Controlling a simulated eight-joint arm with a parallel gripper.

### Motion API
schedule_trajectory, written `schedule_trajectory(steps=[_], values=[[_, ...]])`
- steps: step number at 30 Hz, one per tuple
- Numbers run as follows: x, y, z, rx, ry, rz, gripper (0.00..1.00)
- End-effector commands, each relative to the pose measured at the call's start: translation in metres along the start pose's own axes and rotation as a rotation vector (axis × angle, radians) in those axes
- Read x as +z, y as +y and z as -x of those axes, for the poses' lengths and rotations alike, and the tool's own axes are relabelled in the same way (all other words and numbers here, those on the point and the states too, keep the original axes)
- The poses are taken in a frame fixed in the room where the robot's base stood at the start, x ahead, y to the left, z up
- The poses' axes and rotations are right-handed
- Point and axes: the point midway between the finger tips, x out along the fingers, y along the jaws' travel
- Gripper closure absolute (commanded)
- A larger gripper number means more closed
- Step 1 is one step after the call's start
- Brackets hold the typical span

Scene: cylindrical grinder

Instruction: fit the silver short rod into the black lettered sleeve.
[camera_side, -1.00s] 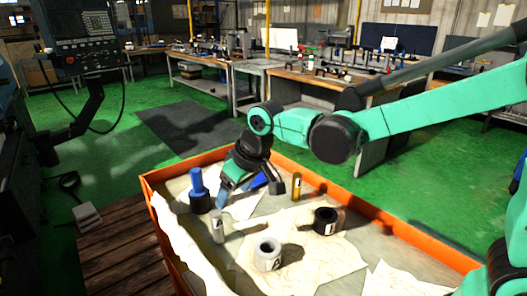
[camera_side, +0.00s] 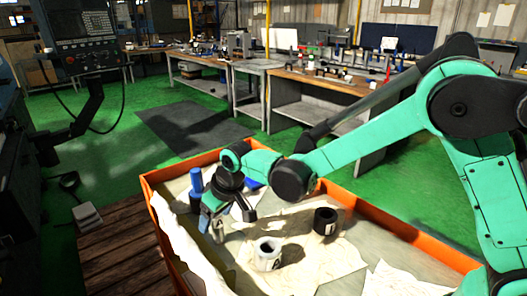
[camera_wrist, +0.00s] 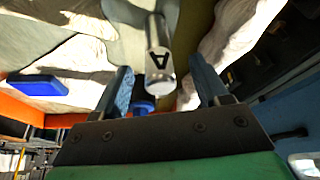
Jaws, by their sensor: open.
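The silver short rod (camera_side: 218,233), marked with a black A, stands upright in the orange-edged bin, partly hidden by my gripper in the side view. In the wrist view the rod (camera_wrist: 158,48) shows between the two fingers, with a gap on each side. My gripper (camera_side: 227,217) is open and empty, tilted down above and around the rod's top. The black lettered sleeve (camera_side: 325,221) stands to the right in the bin, with a pale label and its opening up; it is apart from my gripper.
A grey lettered sleeve (camera_side: 268,255) stands right of the rod, close by. A blue rod (camera_side: 195,181) stands just left of my gripper. A blue block (camera_side: 253,184) lies behind. The bin's orange rim (camera_side: 400,233) encloses crumpled paper. Bare paper lies between the two sleeves.

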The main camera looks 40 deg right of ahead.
Motion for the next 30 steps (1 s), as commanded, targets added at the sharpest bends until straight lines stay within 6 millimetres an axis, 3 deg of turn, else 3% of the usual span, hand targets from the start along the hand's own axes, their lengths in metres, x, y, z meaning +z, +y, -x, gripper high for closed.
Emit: schedule_trajectory(steps=[2, 3, 9, 10, 23, 30], values=[[0.000, 0.000, 0.000, 0.000, 0.000, 0.000, 0.33], [0.000, 0.000, 0.000, 0.000, 0.000, 0.000, 0.38], [0.000, 0.000, 0.000, 0.000, 0.000, 0.000, 0.95], [0.000, 0.000, 0.000, 0.000, 0.000, 0.000, 1.00], [-0.001, 0.000, 0.002, 0.000, 0.001, 0.000, 1.00], [-0.010, 0.000, 0.024, 0.000, 0.001, 0.000, 1.00]])
